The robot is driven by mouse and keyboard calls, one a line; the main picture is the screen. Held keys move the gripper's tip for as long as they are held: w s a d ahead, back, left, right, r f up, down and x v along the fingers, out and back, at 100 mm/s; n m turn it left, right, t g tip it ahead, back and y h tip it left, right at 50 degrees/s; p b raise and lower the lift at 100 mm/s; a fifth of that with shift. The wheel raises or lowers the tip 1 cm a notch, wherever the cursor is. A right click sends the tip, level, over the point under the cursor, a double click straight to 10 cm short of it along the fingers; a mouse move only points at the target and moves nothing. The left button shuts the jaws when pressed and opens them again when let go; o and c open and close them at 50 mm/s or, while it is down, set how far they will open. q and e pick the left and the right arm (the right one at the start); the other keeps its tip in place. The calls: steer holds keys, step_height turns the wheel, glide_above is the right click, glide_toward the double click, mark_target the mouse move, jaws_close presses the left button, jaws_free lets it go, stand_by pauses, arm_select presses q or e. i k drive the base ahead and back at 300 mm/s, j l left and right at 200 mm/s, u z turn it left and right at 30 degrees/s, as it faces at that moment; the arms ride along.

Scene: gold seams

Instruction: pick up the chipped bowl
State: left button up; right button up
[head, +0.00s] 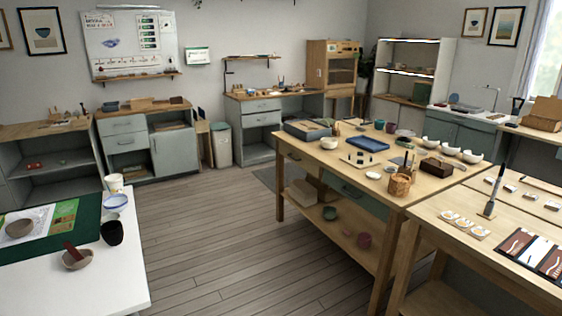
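No chip can be made out on any bowl at this distance, so I cannot tell which one is the chipped bowl. On the white table at the left stand a brown-grey bowl (19,229) on a printed sheet, a small tan bowl (78,261) with a reddish-brown piece leaning in it, and a white bowl with a blue band (116,202). Several white bowls (472,157) stand along the far right side of the wooden worktable, and a cream bowl (329,143) sits near its far left. Neither of my grippers is in view.
The white table (125,270) also bears a black cup (112,232) and a white patterned cup (115,183). Open wooden floor (215,240) lies between it and the wooden worktable (345,183). Another table (440,215) with tools stands at the right. Cabinets line the back wall.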

mark_target(328, 143)
steer(key=i, duration=2.1)
